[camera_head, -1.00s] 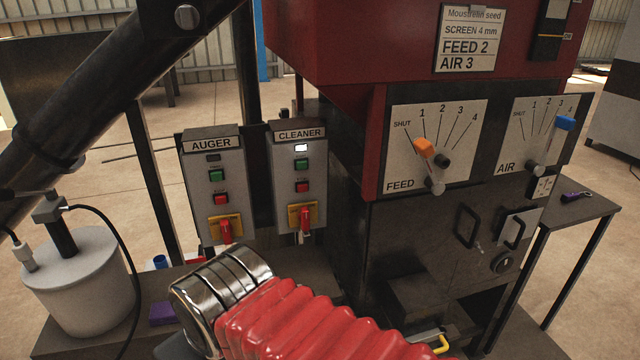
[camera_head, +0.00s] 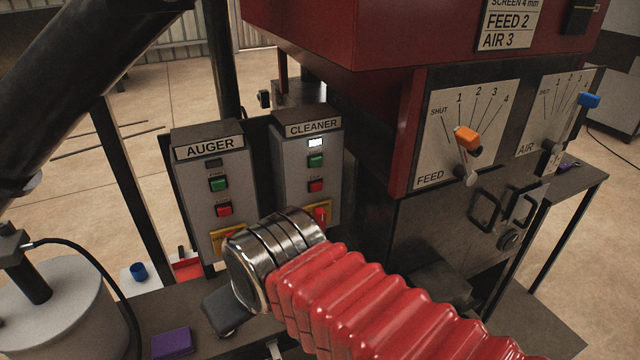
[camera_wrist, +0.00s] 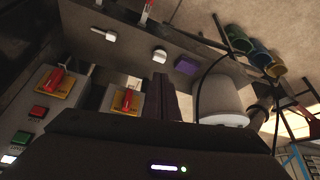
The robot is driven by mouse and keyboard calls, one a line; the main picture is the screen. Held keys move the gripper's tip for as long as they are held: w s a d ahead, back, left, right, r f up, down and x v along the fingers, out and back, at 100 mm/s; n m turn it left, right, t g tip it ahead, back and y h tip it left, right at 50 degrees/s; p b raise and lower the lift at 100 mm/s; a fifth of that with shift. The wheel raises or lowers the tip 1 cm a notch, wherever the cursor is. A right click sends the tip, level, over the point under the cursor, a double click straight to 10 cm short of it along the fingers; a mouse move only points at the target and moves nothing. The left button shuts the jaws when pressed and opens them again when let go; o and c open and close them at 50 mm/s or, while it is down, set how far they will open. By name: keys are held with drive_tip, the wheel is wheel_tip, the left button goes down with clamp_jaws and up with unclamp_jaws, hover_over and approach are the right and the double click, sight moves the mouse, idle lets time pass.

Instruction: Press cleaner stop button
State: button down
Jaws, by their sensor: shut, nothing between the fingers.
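The cleaner box (camera_head: 298,198) is a grey panel with a lit white lamp (camera_head: 315,142), a green button (camera_head: 316,160) and the red cleaner stop button (camera_head: 316,186) below it. Its red rotary switch on a yellow plate is partly hidden by my arm's metal cuff. In the wrist view, the view is turned over and the cleaner stop button (camera_wrist: 39,112) shows at the left. My gripper (camera_wrist: 162,90) shows there as dark fingers, shut and empty, pointing beside the boxes and apart from the button.
The auger box (camera_head: 216,240), with green and red buttons and a dark lamp, stands left of the cleaner box. The feed dial (camera_head: 436,150) and red hopper are at right. A grey canister (camera_head: 60,310) and purple block (camera_head: 172,343) are at the left.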

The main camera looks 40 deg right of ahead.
sight(317, 188)
drive_tip(key=shift+w, duration=0.1)
idle(0.3)
drive_tip(key=w+d+f+m+g, duration=0.1)
drive_tip(key=d+f+m, duration=0.1)
drive_tip(key=d+m, duration=0.5)
drive_tip(key=w+d+f+m+g, duration=0.15)
drive_tip(key=d+m, duration=0.35)
drive_tip(key=d, duration=0.5)
drive_tip(key=w+d+r+m+t+y, duration=0.1)
drive_tip(key=d+r+t, duration=0.3)
drive_tip(key=d, duration=0.5)
drive_tip(key=m+t, duration=0.1)
drive_tip(key=t, duration=0.1)
drive_tip(key=shift+w+d+r+t, duration=0.2)
drive_tip(key=shift+w+d+t, duration=0.1)
drive_tip(key=shift+d+t, duration=0.05)
drive_tip(key=w+d, duration=0.2)
drive_tip(key=w, duration=0.6)
drive_tip(key=shift+w+d, duration=0.25)
idle(1.1)
